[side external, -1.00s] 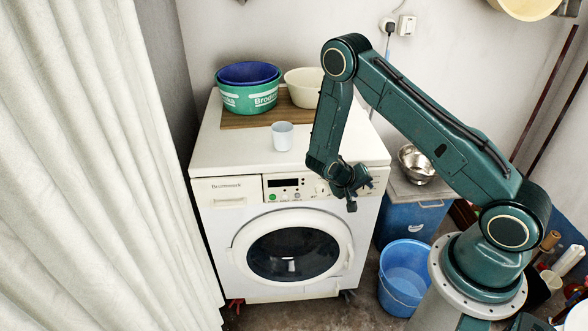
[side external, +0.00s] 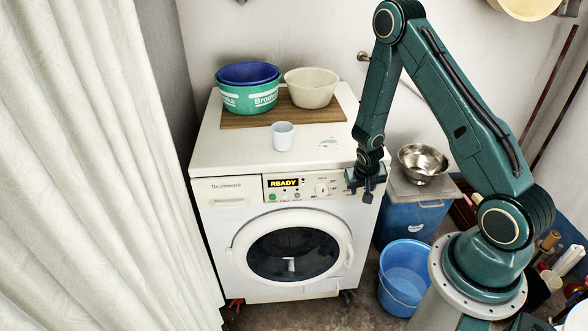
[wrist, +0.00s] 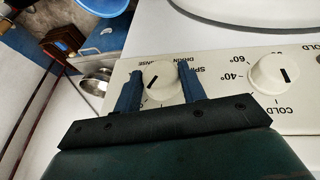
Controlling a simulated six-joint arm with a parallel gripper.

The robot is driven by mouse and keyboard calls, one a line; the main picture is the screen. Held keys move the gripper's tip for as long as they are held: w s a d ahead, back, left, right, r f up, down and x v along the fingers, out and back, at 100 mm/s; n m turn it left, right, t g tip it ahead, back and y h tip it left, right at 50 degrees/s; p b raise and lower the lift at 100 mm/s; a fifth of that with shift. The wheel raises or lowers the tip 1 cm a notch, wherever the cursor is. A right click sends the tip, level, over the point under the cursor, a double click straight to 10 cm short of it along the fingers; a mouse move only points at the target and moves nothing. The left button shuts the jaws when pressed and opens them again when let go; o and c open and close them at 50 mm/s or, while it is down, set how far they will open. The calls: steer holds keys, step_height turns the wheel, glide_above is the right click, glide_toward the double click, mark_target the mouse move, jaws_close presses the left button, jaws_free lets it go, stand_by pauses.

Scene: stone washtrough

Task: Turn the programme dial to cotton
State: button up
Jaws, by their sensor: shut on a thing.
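The programme dial (wrist: 160,82) is a cream knob with a dark pointer line, on the washing machine's front panel. Words around it in the wrist view include SPIN, DRAIN and a partly covered one ending in "NSE". No cotton mark is readable; part of the ring is hidden by my gripper. My gripper (wrist: 160,70) has one finger on each side of the dial and is shut on it. In the side view my gripper (side external: 352,184) is at the right end of the panel and hides the dial. The display (side external: 283,183) reads READY.
A temperature knob (wrist: 274,73) with COLD, 40° and 60° marks sits beside the dial. A cup (side external: 282,135), basins (side external: 311,88) and a wooden board (side external: 240,121) are on the washing machine (side external: 215,222). A steel bowl (side external: 423,160) and blue bucket (side external: 405,280) stand to the right.

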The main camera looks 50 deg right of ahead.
steer(key=shift+s+d+t+y, duration=0.1)
steer(key=shift+d+t+y, duration=0.05)
steer(key=shift+t+y, duration=0.5)
steer(key=o, duration=1)
steer(key=shift+r, duration=0.1)
steer(key=shift+v, duration=6.85)
